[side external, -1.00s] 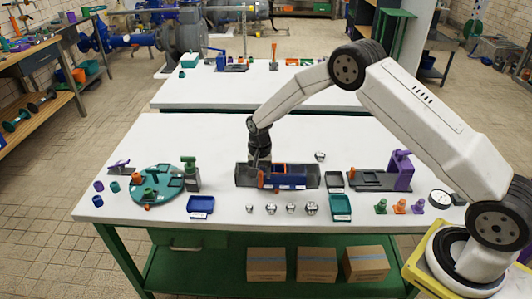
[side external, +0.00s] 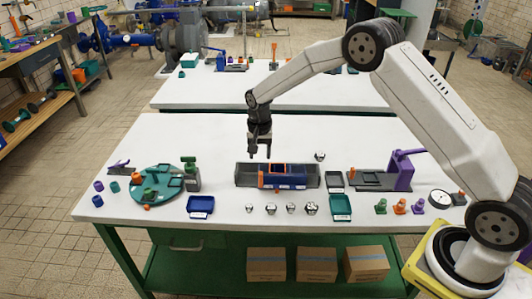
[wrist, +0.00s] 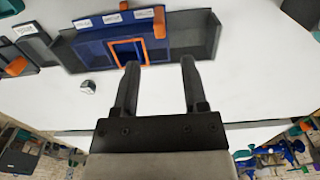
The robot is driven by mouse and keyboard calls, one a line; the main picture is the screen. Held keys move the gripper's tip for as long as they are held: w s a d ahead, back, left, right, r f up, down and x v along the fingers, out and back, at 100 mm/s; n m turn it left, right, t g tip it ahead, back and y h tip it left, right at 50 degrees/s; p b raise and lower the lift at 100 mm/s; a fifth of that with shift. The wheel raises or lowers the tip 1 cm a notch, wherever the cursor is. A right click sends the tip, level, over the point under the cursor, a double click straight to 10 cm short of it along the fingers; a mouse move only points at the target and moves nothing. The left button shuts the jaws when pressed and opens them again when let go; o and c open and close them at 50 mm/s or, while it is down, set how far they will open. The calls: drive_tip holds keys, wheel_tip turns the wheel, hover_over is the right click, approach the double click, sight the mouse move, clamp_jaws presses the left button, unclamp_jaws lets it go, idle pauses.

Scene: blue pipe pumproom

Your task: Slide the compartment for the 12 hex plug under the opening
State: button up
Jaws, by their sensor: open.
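A long dark grey tray (side external: 247,175) sits mid-table, with a blue sliding box (side external: 295,182) in it and bare channel at both ends. An orange frame (side external: 279,165) marks the opening at the back of the blue box, and an orange knob (side external: 261,180) stands at its left end. In the wrist view the blue box (wrist: 97,42), orange frame (wrist: 114,52) and knob (wrist: 159,22) also show. Three white labels line the box; their text is too small to read. My gripper (side external: 260,157) is open and empty above and behind the tray's left part; its fingers (wrist: 159,63) touch nothing.
Several silver plugs (side external: 270,209) stand in front of the tray; another (side external: 320,156) is behind it. A blue bin (side external: 201,205), teal bin (side external: 341,207), green turntable (side external: 150,183) and purple-handled fixture (side external: 401,172) surround it.

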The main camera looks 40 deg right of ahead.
sight(260, 173)
drive_tip(key=shift+d+r, duration=0.1)
drive_tip(key=shift+r, duration=0.4)
drive_tip(key=shift+f, duration=3.95)
clamp_jaws()
